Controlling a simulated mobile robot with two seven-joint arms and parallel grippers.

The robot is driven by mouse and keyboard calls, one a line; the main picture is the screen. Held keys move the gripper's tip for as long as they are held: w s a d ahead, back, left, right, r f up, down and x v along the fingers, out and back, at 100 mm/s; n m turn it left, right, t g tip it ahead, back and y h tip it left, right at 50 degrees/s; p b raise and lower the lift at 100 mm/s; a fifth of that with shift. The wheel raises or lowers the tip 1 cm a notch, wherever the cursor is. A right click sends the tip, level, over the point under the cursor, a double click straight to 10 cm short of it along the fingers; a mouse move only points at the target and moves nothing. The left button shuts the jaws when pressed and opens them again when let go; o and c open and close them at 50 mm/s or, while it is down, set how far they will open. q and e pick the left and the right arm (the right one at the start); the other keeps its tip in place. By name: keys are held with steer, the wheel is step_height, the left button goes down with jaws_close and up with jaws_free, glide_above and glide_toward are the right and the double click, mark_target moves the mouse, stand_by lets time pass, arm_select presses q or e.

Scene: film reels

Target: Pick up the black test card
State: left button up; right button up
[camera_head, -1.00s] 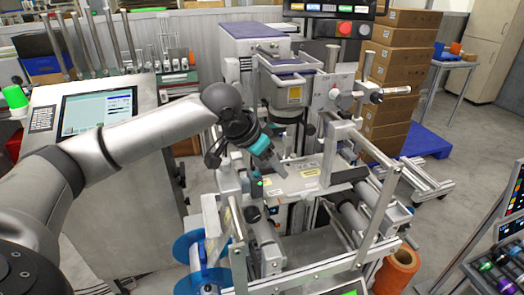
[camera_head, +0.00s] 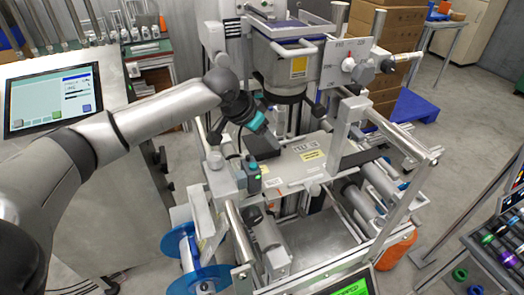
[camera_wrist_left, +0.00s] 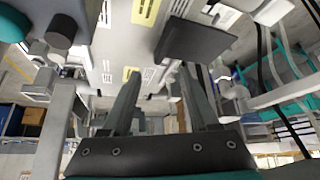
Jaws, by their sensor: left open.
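A black slab (camera_head: 263,146), which I take for the black test card, lies at the left end of the pale metal plate (camera_head: 296,163) on the machine, right below my left gripper. The left gripper (camera_head: 270,133) reaches in from the left and points down toward it. In the left wrist view the slab (camera_wrist_left: 197,39) shows beyond the fingertips, toward the right one, at the edge of the labelled plate (camera_wrist_left: 122,45). Both fingers of the left gripper (camera_wrist_left: 158,85) are apart with nothing between them. My right gripper is out of view.
A small device with a green light (camera_head: 253,178) stands close at the near left. The silver frame bars (camera_head: 405,145) and rollers (camera_head: 358,205) crowd the right side. A blue reel (camera_head: 185,262) hangs at the lower left.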

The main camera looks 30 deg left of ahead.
mark_target(275, 150)
arm_select(q)
steer(key=shift+s+b+x, duration=0.1)
steer(key=shift+b+x, duration=0.4)
steer(key=shift+x, duration=1.1)
steer(key=shift+s+b+x, duration=0.15)
steer(key=shift+b+x, duration=0.3)
steer(key=shift+x, duration=1.15)
steer(key=shift+f, duration=0.1)
jaws_close()
